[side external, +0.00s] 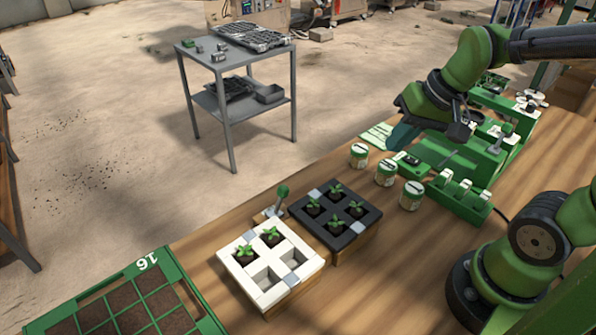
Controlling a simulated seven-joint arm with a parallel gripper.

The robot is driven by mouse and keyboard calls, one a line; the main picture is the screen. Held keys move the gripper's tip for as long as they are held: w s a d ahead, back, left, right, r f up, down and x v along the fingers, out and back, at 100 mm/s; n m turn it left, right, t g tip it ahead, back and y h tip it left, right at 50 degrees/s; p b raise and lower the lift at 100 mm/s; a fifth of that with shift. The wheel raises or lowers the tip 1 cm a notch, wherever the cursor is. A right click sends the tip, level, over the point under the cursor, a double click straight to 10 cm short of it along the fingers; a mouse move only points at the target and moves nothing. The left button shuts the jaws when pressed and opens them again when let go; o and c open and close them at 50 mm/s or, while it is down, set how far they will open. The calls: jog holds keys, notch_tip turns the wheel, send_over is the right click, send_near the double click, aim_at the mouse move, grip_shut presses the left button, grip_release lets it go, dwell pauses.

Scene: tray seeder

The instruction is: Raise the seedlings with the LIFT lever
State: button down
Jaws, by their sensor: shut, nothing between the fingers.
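A lever with a green knob (283,191) stands upright behind the seedling blocks; no label on it is legible. A second green-knobbed lever (505,130) stands on the green machine at right. I cannot tell from lettering which one is LIFT. A white block (262,284) holds two seedlings (257,243) in its rear cells; its front cells are empty. A black block (344,241) beside it holds several seedlings (334,208). My gripper (403,139) is shut and empty, above the green machine's left end, well to the right of the first lever and apart from it.
Several green-and-white jars (386,173) stand between the black block and the green machine (462,163). A row of white switches (463,190) sits in front of the machine. A green tray marked 16 (174,262) lies at lower left. The bench (330,291) is clear in front.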

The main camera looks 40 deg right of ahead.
jog(key=w+d+f+m+g+y, duration=0.1)
jog(key=w+f+m+y, duration=0.2)
jog(key=w+f, duration=0.1)
jog(key=w+d+f+m+g+y, duration=0.1)
jog(key=w+f+m+g+y, duration=0.1)
jog(key=w+f+m+y, duration=0.1)
jog(key=w+d+f+m+g+y, duration=0.1)
jog(key=w+f+m+g+y, duration=0.1)
jog(key=w+f+m+y, duration=0.2)
jog(key=shift+w+d+f+m, duration=0.15)
jog(key=shift+w+f+m, duration=0.2)
jog(key=shift+f, duration=0.4)
jog(key=shift+w+d+f+m, duration=0.15)
jog(key=shift+w+f, duration=0.25)
jog(key=shift+f, duration=0.35)
jog(key=w+r+y, duration=0.1)
jog(key=w+r+m+y, duration=0.1)
jog(key=r, duration=0.1)
jog(key=shift+w+a, duration=0.1)
jog(key=shift+a, duration=0.3)
jog(key=shift+a+f, duration=0.1)
send_near(280, 200)
jog(key=x, duration=0.2)
jog(key=shift+a+f, duration=0.2)
jog(key=shift+f, duration=0.1)
jog(key=shift+a+r, duration=0.2)
jog(key=shift+a, duration=0.3)
